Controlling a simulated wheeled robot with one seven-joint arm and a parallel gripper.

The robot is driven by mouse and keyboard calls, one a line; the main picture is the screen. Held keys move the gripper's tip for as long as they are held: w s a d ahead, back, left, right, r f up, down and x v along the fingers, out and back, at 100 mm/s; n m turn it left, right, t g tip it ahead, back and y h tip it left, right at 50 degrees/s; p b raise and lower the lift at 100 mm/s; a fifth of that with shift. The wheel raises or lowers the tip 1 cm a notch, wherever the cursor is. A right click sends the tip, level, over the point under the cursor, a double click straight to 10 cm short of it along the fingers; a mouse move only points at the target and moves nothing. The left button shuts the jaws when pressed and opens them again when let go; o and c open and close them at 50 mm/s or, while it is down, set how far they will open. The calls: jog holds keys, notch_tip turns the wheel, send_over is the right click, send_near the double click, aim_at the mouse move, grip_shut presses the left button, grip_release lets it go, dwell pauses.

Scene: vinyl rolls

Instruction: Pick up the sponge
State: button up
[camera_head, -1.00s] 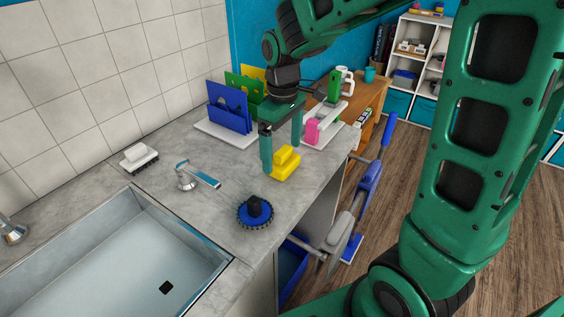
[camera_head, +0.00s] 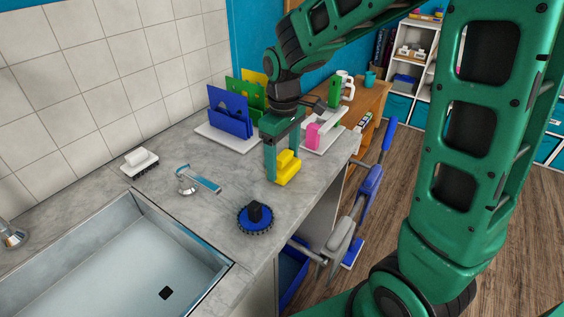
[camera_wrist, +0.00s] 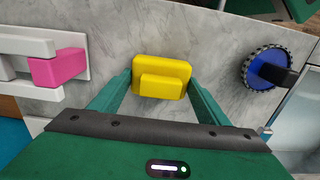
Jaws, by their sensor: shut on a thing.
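The yellow sponge (camera_head: 287,167) has a raised block on top and is on the grey counter in the head view. In the wrist view the sponge (camera_wrist: 161,78) sits between the two finger ends. My gripper (camera_head: 283,170) points down over the counter, with a finger on each side of the sponge. In the wrist view my gripper (camera_wrist: 161,80) has its fingers against the sponge's left and right sides. The gripper is shut on the sponge. I see no clear gap under the sponge, and the near finger hides part of it.
A round blue-and-black brush (camera_head: 255,217) lies toward the front edge. A pink block in a white holder (camera_head: 318,135) stands beyond the gripper. Blue boards in a rack (camera_head: 230,112) are behind left.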

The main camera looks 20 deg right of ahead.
aim_at(283, 154)
jog(key=shift+r, duration=0.6)
notch_tip(283, 154, up, 3)
jog(key=shift+f, duration=0.1)
jog(key=a+r, duration=0.7)
jog(key=a, duration=0.4)
jog(key=shift+s+a, duration=0.35)
jog(key=shift+s, duration=0.1)
